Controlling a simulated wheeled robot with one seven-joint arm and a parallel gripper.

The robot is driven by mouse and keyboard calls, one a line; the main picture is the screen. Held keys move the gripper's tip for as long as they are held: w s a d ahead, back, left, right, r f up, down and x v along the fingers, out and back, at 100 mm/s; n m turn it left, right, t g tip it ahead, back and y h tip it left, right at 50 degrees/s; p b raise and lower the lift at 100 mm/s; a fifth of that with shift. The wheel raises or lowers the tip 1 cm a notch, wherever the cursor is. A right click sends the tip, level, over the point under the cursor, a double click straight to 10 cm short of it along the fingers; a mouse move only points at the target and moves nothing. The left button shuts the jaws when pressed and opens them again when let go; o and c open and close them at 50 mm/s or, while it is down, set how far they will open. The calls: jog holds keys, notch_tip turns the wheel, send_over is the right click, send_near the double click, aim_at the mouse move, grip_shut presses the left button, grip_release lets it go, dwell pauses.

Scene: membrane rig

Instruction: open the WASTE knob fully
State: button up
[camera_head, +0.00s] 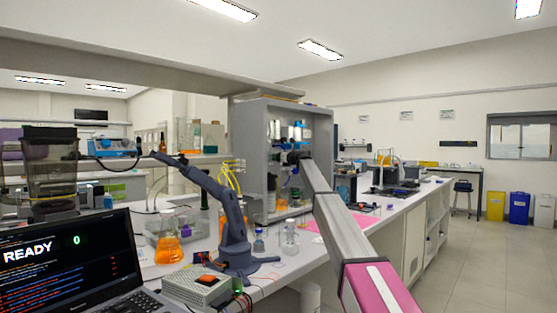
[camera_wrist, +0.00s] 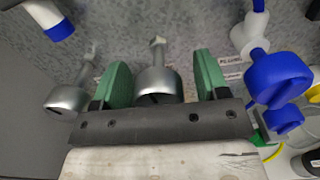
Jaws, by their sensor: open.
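In the wrist view, a silver round knob (camera_wrist: 158,86) on a short stem stands between the two green fingers of my gripper (camera_wrist: 161,72). The fingers are open, one on each side of it, with small gaps visible. I cannot read a WASTE label, so I cannot tell which knob this is. A second silver knob (camera_wrist: 70,97) sits just left of the left finger. In the head view, my gripper is hidden in the dark cluster at the end of my arm, in front of the grey cabinet (camera_head: 257,140).
Blue knobs (camera_wrist: 277,80) on white fittings crowd the right side, close to the right finger. A blue and white fitting (camera_wrist: 60,30) is at upper left. A grey speckled panel (camera_wrist: 130,22) lies behind. In the head view, a laptop (camera_head: 75,260) and an orange flask (camera_head: 168,246) stand on the bench.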

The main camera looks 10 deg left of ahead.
jog(key=c, duration=0.9)
jog(key=shift+c, duration=0.2)
